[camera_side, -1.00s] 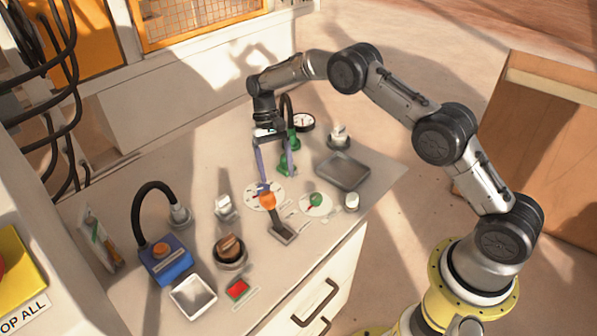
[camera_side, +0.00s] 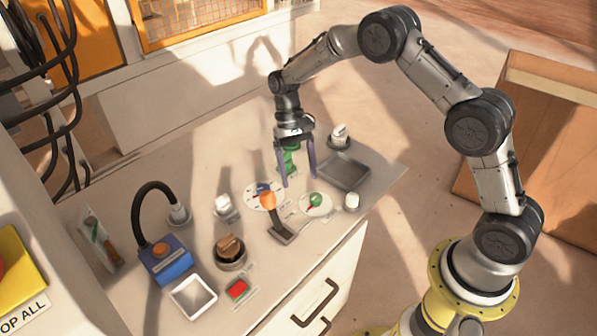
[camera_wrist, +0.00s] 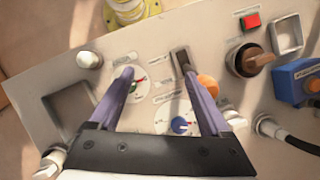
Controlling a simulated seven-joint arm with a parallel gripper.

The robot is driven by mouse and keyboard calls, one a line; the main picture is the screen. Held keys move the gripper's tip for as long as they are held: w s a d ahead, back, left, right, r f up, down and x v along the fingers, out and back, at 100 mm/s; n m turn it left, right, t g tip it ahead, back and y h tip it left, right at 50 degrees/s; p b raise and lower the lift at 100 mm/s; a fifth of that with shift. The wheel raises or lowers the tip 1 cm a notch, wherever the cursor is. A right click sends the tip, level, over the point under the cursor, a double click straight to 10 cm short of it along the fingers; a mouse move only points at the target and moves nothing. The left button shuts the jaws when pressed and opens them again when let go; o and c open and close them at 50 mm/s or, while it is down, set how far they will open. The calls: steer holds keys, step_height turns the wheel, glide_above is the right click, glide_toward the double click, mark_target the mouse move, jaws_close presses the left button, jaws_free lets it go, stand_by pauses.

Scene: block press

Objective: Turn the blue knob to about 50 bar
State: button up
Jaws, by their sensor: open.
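The blue knob (camera_wrist: 180,124) sits on a white round dial (camera_wrist: 163,113) in the wrist view. In the side view the blue knob (camera_side: 263,187) is small and partly behind the orange lever ball (camera_side: 267,199). My gripper (camera_side: 299,182) is open and empty, fingers pointing down, right of the blue knob and near the green knob (camera_side: 316,198). In the wrist view my gripper (camera_wrist: 158,74) has its fingertips beyond the blue knob, one over the green knob's dial (camera_wrist: 131,93). The pressure gauge seen earlier is hidden behind my gripper in the side view.
The orange-balled lever (camera_side: 281,229) stands close in front of the blue dial. A grey tray (camera_side: 345,171), a white button (camera_side: 352,201), a brown knob (camera_side: 230,247) and a blue box with a cable (camera_side: 168,262) are also on the bench.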

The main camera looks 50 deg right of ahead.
steer(key=w+t+h, duration=0.1)
steer(key=w+t, duration=0.1)
steer(key=w, duration=0.5)
steer(key=t+h, duration=0.1)
steer(key=t, duration=0.1)
glide_toward(263, 188)
step_height(263, 188, down, 9)
steer(key=shift+r, duration=0.2)
jaws_close()
